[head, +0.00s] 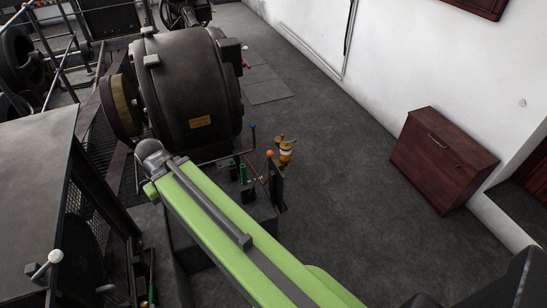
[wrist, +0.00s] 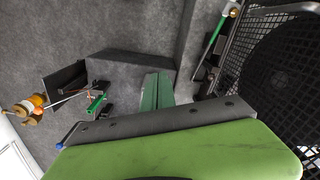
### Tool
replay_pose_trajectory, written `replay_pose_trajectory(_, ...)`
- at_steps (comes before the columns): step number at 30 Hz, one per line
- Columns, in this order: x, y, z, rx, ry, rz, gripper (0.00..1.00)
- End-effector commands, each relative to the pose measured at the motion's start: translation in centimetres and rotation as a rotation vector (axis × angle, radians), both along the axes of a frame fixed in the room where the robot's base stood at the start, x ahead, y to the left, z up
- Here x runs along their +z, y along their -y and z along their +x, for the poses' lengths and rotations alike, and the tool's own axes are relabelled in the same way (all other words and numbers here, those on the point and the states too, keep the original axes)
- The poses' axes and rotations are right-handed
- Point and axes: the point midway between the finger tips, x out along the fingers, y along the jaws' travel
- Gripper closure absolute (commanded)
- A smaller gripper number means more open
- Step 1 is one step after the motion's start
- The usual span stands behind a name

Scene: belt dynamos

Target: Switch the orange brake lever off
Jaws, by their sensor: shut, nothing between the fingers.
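The orange brake lever (head: 270,154) has an orange ball on a thin rod and stands beside a dark upright plate, near the middle of the head view. In the wrist view an orange ball (wrist: 39,100) at the left edge tops a thin rod, close to a brass-coloured fitting. My gripper (wrist: 157,75) shows in the wrist view as two dark green fingers lying together, shut and empty, over a dark block. It is apart from the lever, to its right in that view. In the head view my green arm hides the fingers.
A blue-ball lever (head: 252,126) and a green-handled lever (head: 243,171) stand close by the orange one. A brass and amber fitting (head: 286,150) is just behind. The large dark dynamo (head: 190,85) is behind left. Floor right of the levers is clear up to a brown cabinet (head: 440,160).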

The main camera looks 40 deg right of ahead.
Motion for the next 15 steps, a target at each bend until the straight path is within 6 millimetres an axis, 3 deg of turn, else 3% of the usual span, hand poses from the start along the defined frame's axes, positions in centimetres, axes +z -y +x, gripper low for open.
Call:
replay_pose_trajectory(2,-0.1,0.0,0.1,-0.002,0.000,0.002,1.00)
replay_pose_trajectory(5,-1.8,0.6,0.4,-0.057,0.003,0.032,1.00)
replay_pose_trajectory(8,-5.6,1.5,1.4,-0.223,0.008,0.125,1.00)
replay_pose_trajectory(12,-11.8,5.3,3.5,-0.591,0.007,0.345,1.00)
replay_pose_trajectory(15,-15.1,8.8,5.0,-0.867,-0.002,0.519,1.00)
